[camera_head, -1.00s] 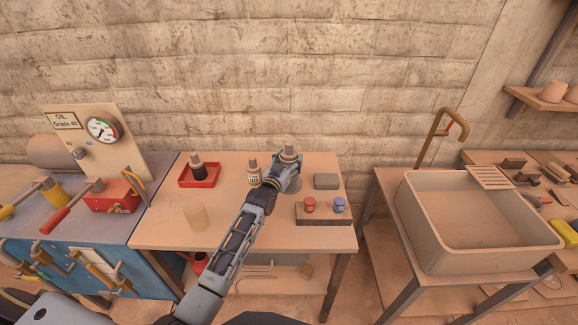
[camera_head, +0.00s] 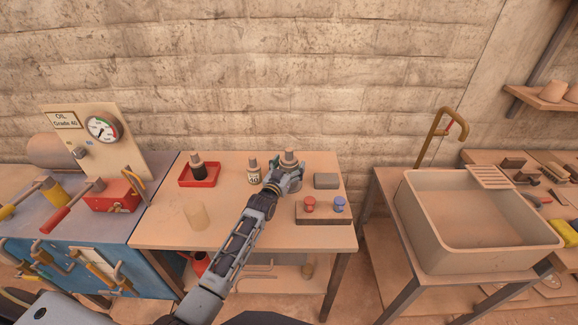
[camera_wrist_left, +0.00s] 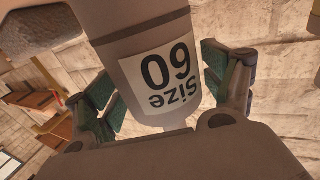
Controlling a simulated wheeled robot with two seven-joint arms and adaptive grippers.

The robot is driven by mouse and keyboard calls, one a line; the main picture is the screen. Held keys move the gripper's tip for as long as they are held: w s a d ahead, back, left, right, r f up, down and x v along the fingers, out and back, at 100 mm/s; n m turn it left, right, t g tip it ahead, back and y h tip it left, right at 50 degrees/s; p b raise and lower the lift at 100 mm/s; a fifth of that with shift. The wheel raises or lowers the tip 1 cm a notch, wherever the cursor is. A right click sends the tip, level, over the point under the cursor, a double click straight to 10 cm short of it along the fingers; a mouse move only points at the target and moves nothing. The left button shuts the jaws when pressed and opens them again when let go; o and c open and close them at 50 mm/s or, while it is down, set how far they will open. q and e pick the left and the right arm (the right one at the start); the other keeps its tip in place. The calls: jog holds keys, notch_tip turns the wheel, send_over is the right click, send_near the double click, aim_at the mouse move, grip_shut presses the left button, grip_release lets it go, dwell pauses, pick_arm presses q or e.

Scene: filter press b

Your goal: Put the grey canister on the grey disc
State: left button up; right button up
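The grey canister (camera_head: 289,157) is at my left gripper (camera_head: 284,176), near the back right of the wooden table; its top shows above the fingers. The grey disc is hidden behind my gripper and the canister. I cannot tell whether the canister's base touches it. My right gripper is not in view.
A cream bottle with a label (camera_head: 253,171) stands close left of the gripper. A grey block (camera_head: 326,181) is to the right, and a holder with red and blue knobs (camera_head: 322,218) is in front. A red tray (camera_head: 198,182) holds a dark bottle. The table's front middle is clear.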

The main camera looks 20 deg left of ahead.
pick_arm(q)
jog(key=shift+r, duration=0.2)
jog(key=shift+s+f, duration=0.15)
jog(key=shift+s, duration=0.25)
jog(key=s+a, duration=0.1)
jog(key=s, duration=1)
jog(key=shift+a, duration=0.15)
dwell(0.3)
jog(key=shift+s, duration=0.1)
dwell(0.7)
